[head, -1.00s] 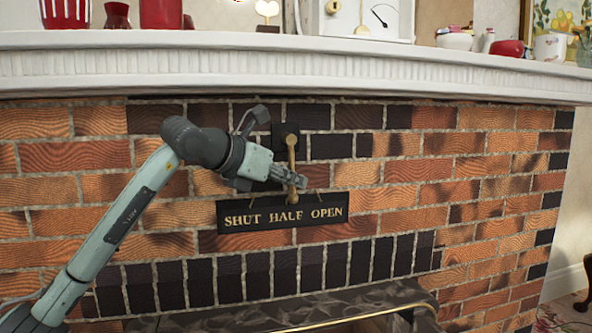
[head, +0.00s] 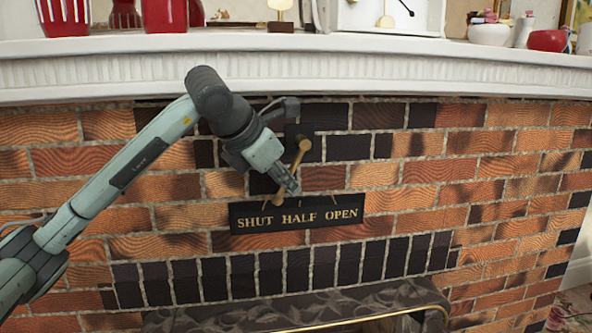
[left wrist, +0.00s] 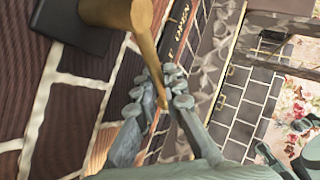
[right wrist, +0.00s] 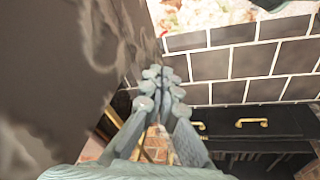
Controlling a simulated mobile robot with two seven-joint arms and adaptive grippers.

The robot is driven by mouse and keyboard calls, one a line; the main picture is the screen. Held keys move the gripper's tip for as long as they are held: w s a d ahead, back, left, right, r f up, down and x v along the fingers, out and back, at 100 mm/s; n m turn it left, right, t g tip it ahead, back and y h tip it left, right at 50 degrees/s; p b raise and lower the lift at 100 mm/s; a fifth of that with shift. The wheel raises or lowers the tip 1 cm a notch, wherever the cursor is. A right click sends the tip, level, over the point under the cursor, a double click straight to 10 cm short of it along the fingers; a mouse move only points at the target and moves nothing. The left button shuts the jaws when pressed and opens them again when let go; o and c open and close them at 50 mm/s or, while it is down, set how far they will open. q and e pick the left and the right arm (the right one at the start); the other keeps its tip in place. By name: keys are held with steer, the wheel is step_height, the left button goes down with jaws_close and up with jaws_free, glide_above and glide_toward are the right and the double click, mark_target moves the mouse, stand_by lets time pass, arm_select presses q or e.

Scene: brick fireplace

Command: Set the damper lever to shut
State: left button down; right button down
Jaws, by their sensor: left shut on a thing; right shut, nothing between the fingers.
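The brass damper lever (head: 299,158) hangs from a dark square mount (head: 303,133) on the brick wall. It slants down to the left, its lower end near the SHUT side of the dark plaque (head: 297,214) lettered SHUT HALF OPEN. My left gripper (head: 291,187) is closed on the lower part of the lever; in the left wrist view the lever (left wrist: 147,52) runs down between its fingers (left wrist: 165,88). The gripper partly covers the lever in the head view. My right gripper (right wrist: 159,85) shows only in the right wrist view, shut and empty.
A white mantel shelf (head: 400,70) with red vessels and a white clock-like box juts out above the lever. A dark hearth surround with a brass edge (head: 350,318) lies below. The right wrist view shows dark tiles and a brass handle (right wrist: 252,122).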

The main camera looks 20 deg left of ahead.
arm_select(q)
steer(key=shift+s+a+r+y, duration=0.15)
steer(key=shift+a+y, duration=0.05)
steer(key=shift+y, duration=0.1)
arm_select(e)
steer(key=shift+s+d+f, duration=0.1)
steer(key=shift+s+f, duration=0.15)
steer(key=shift+f, duration=0.3)
steer(key=shift+s+d+f, duration=0.15)
steer(key=shift+s+f, duration=0.05)
steer(key=shift+f, duration=0.4)
steer(key=shift+s+d+f, duration=0.1)
steer(key=shift+s+f, duration=0.15)
steer(key=shift+f, duration=0.3)
arm_select(q)
steer(key=c, duration=1.6)
jaws_free()
steer(key=shift+s+r, duration=0.1)
steer(key=shift+r, duration=0.1)
steer(key=s, duration=0.4)
steer(key=s+a, duration=0.1)
steer(key=s, duration=0.7)
steer(key=shift+s+a+r, duration=0.25)
